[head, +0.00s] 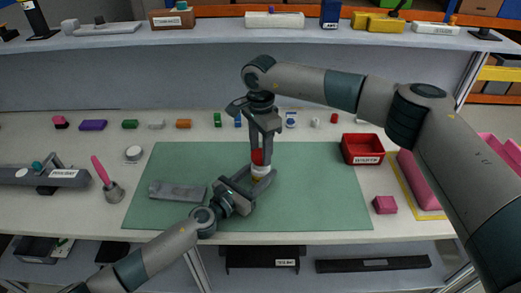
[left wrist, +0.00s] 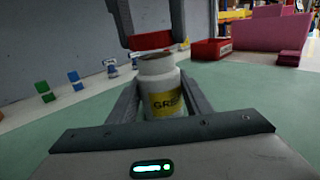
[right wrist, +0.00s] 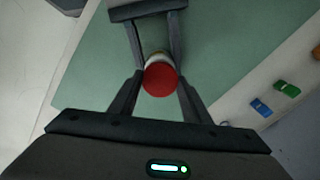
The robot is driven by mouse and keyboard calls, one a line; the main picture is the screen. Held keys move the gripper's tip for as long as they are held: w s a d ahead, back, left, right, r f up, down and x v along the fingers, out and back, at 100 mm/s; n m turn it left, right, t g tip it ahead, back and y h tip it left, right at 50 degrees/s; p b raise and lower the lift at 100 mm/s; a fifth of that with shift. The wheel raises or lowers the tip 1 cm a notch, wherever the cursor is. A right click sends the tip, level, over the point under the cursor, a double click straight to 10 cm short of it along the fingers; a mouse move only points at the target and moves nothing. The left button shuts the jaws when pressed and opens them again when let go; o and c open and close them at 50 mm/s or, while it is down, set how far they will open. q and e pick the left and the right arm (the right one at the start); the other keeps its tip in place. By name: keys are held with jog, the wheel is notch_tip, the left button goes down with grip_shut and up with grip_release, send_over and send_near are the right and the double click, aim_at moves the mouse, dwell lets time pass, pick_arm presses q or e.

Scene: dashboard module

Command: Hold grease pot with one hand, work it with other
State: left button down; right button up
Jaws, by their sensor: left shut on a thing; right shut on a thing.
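The grease pot (head: 261,171) is white with a yellow label, reading in part "GRE" in the left wrist view (left wrist: 165,101). My left gripper (head: 248,184) is shut around its body and holds it upright over the green mat (head: 310,195). The pot's top looks open and brownish in the left wrist view. The red lid (head: 257,156) is just above the pot, with a small gap in the left wrist view (left wrist: 152,41). My right gripper (head: 263,146) points down and is shut on the lid, which also shows in the right wrist view (right wrist: 161,80).
A grey plate (head: 178,191) lies on the mat's left side. A pink-handled brush (head: 104,174) and white ring (head: 133,153) are left of it. A red bin (head: 362,148), pink block (head: 385,204) and pink box (head: 425,182) are at right. Small coloured parts line the back.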

aim_at(261, 154)
jog(key=shift+r, duration=1.95)
pick_arm(q)
jog(key=c, duration=0.8)
grip_release()
jog(key=shift+c, duration=0.2)
jog(key=b+v, duration=0.1)
jog(key=v, duration=1.1)
pick_arm(e)
jog(key=shift+f, duration=0.7)
